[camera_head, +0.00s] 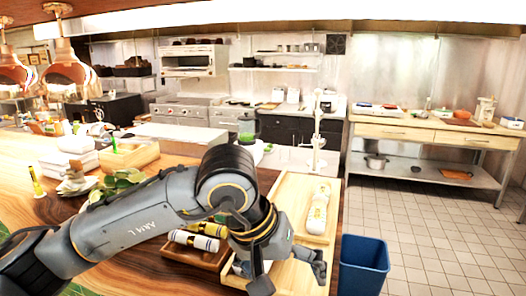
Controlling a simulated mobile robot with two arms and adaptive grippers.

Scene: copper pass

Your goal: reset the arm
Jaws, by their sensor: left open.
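My left arm comes in from the left across the wooden counter (40,208). My left gripper (291,274) is open, over the near part of a light wooden tray (290,187) on the counter. I see nothing held between its fingers. The near part of the tray is partly hidden by the gripper and wrist. My right gripper is out of view.
A white bottle-like item (318,207) lies in the tray. A brown wooden holder (190,254) with white and yellow rolls sits beside my wrist. A blue bin (363,264) stands right of the counter. Leafy greens (118,182) are behind my forearm. Tiled floor (430,240) at right is clear.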

